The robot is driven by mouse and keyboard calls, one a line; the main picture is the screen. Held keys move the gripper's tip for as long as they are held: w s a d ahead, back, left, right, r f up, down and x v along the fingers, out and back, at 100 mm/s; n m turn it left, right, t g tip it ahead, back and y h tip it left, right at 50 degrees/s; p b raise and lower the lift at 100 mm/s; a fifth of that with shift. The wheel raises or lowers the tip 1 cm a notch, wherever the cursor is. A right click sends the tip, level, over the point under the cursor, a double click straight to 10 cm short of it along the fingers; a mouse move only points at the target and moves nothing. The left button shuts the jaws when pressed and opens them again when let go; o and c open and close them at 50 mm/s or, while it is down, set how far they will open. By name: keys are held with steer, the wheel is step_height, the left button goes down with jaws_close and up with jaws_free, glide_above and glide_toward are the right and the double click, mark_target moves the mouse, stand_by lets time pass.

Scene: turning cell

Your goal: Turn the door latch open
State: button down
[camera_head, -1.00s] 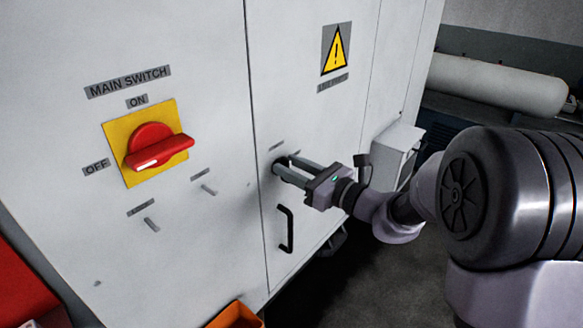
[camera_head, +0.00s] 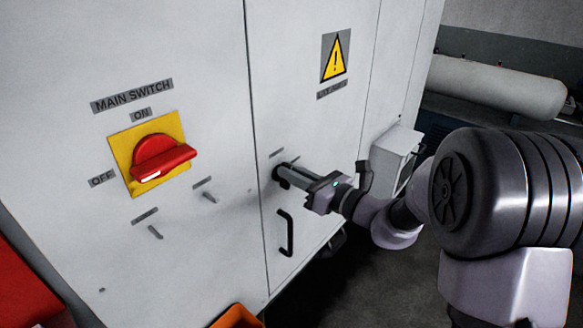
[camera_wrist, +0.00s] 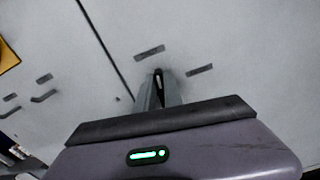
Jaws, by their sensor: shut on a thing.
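The door latch (camera_head: 281,181) is a small dark knob on the white cabinet door, mostly hidden by my fingertips. My gripper (camera_head: 286,174) reaches it from the right, its fingers pointing into the door and shut on the latch. In the wrist view my gripper (camera_wrist: 158,88) has both fingers close together around the dark latch (camera_wrist: 158,76). The cabinet door (camera_head: 310,130) lies flush with its frame along the seam. How far the latch is turned is hard to tell.
A black pull handle (camera_head: 286,233) sits just below the latch. A red main switch (camera_head: 160,157) on a yellow plate is to the left, with small levers below it. A grey box (camera_head: 393,155) juts out at right. An orange bin (camera_head: 237,318) stands below.

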steer(key=shift+w+d+f+m+p, duration=0.15)
steer(key=shift+w+f+m+p, duration=0.1)
steer(key=shift+m+p, duration=2.55)
steer(key=shift+w+d+f+m+p, duration=0.15)
steer(key=shift+f+m+p, duration=0.15)
steer(key=shift+m+p, duration=2.45)
steer(key=shift+w+d+f+m+p, duration=0.15)
steer(key=shift+w+f+m+p, duration=0.1)
steer(key=shift+m+p, duration=2.55)
steer(key=c, duration=1.5)
jaws_free()
steer(key=shift+o, duration=0.2)
steer(key=shift+s, duration=0.1)
